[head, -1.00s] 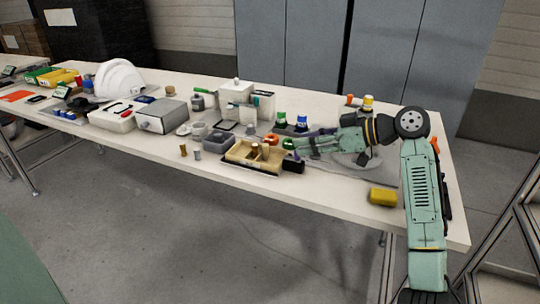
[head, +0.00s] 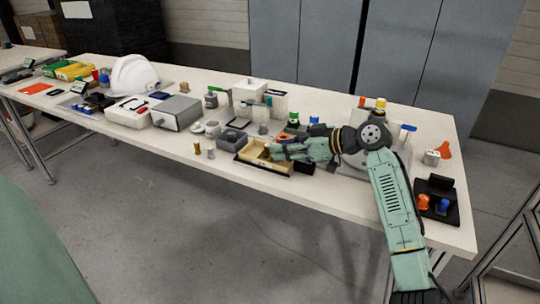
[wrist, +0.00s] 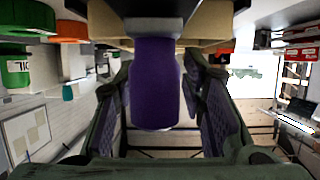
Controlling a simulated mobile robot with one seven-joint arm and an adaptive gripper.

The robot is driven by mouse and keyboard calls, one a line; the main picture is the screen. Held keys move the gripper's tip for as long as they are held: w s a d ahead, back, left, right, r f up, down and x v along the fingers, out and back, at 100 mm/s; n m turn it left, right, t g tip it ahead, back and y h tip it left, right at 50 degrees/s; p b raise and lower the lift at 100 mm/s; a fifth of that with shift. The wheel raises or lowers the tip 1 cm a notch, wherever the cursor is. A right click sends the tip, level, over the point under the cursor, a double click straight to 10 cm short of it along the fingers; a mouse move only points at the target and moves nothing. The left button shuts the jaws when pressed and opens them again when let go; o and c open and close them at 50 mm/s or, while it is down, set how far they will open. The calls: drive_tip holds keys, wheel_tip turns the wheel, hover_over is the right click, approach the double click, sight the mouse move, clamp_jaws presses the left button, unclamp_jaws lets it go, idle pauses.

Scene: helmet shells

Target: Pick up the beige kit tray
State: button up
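The beige kit tray (head: 249,154) sits near the table's front edge in the head view, with small items in it. My gripper (head: 278,152) is low over its right part. In the wrist view, pale beige walls of the tray (wrist: 205,22) show at the top, beyond the fingertips. My gripper (wrist: 158,85) has its fingers spread apart. A purple rounded piece with a grey end (wrist: 157,80) lies between them, with gaps on both sides. I cannot tell whether the fingers touch the tray.
A dark grey bin (head: 233,141) stands just left of the tray. White boxes (head: 249,92) are behind. A black holder (head: 437,203) with orange and blue pieces is at the right end. A green-lidded jar (wrist: 15,67) shows in the wrist view.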

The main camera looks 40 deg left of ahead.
drive_tip(key=shift+c, duration=0.4)
clamp_jaws()
